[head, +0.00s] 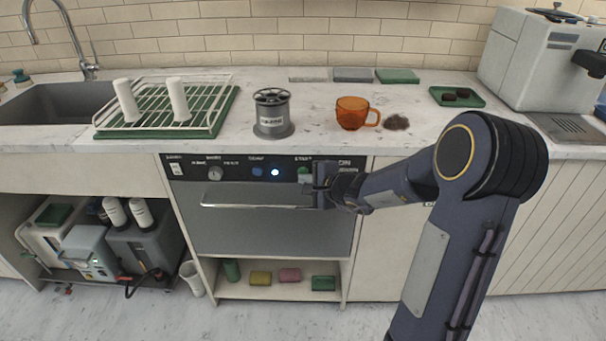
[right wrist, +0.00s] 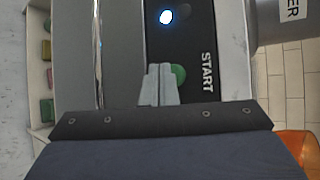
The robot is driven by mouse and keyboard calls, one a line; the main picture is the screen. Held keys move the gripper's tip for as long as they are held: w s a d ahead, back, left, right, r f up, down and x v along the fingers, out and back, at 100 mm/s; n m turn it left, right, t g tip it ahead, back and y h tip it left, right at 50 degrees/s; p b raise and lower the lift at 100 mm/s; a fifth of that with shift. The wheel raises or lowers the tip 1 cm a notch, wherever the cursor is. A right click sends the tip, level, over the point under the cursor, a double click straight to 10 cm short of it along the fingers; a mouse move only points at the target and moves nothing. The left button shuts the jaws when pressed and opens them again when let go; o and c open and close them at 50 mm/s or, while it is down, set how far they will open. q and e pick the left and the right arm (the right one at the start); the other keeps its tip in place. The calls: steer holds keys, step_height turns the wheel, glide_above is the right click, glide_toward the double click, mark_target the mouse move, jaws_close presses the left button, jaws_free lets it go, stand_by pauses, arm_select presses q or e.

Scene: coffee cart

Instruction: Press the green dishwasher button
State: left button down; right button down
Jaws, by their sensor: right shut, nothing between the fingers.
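The dishwasher (head: 265,230) is built in under the counter, its door shut, with a bar handle across the front. Its dark control panel (head: 225,168) has a knob, a blue button and a lit light. The green button (right wrist: 179,74) sits beside the word START in the right wrist view; the fingers partly overlap it there. In the head view the button (head: 304,174) shows just left of my right gripper (head: 320,187). My right gripper, also in the right wrist view (right wrist: 160,70), is shut and empty, its tips at the button. I cannot tell whether they touch it. My left gripper is not in view.
On the counter above stand a grey canister (head: 272,118), an orange cup (head: 355,113) and a green dish rack (head: 165,110). The dishwasher handle (head: 255,200) juts out below the panel. A shelf with several coloured blocks (head: 290,275) lies underneath.

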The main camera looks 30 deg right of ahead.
steer(key=shift+w+d, duration=0.25)
steer(key=shift+w, duration=0.15)
stand_by(0.8)
steer(key=shift+s+a+f+b, duration=0.1)
steer(key=shift+s+a+b, duration=0.15)
steer(key=shift+s+b, duration=0.35)
steer(key=shift+s+a, duration=0.15)
steer(key=shift+a, duration=0.05)
steer(key=s+a+b, duration=0.1)
steer(key=s+b, duration=0.1)
steer(key=s, duration=0.1)
steer(key=s+a+b, duration=0.1)
steer(key=b, duration=0.1)
steer(key=shift+s+a, duration=0.15)
steer(key=shift+a, duration=0.15)
stand_by(0.9)
